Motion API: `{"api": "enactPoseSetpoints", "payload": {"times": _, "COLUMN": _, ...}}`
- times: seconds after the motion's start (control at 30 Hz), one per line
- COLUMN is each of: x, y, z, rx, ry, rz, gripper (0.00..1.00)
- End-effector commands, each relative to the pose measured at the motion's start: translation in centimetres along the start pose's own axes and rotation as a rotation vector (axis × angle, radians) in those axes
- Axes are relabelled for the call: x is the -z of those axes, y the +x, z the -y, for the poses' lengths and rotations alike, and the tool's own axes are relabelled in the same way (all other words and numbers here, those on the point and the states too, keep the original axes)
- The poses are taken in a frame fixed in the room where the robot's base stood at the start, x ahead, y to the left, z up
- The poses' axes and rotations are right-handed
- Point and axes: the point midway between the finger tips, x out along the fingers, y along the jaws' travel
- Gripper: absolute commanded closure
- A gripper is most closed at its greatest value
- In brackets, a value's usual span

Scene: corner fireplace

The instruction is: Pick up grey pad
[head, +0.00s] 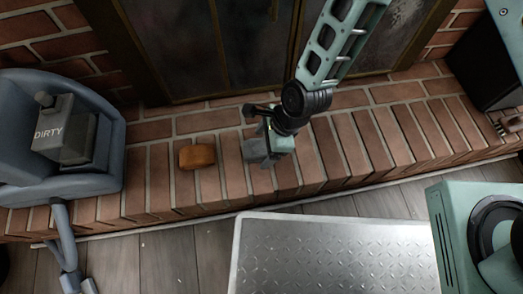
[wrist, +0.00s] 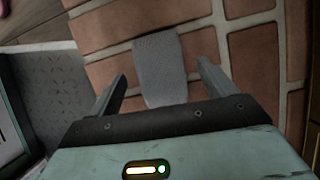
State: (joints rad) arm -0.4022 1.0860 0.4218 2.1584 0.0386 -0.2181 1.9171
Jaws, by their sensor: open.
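The grey pad (wrist: 160,66) lies on the brick hearth ledge, and in the wrist view it sits between the two fingers of my gripper (wrist: 160,85). The fingers are apart, with a gap on each side of the pad. In the head view the grey pad (head: 256,150) is small and partly hidden by my gripper (head: 262,150), which points down over it. I cannot tell how far the fingertips are above the brick.
An orange-brown block (head: 197,155) lies on the brick ledge (head: 345,150) left of the pad. Glass fireplace doors (head: 190,45) stand behind. Brick to the right is clear.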

Motion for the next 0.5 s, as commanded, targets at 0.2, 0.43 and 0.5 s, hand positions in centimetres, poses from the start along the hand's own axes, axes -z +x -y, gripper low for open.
{"api": "enactPoseSetpoints", "payload": {"times": 0.2, "x": -0.03, "y": 0.67, "z": 0.03, "rx": 0.001, "ry": 0.0, "rz": 0.0, "gripper": 0.17}}
{"api": "enactPoseSetpoints", "payload": {"times": 0.43, "x": -0.03, "y": 0.63, "z": 0.02, "rx": 0.001, "ry": 0.0, "rz": 0.0, "gripper": 0.51}}
{"api": "enactPoseSetpoints", "payload": {"times": 0.5, "x": -0.03, "y": 0.63, "z": 0.02, "rx": 0.001, "ry": 0.0, "rz": 0.0, "gripper": 0.65}}
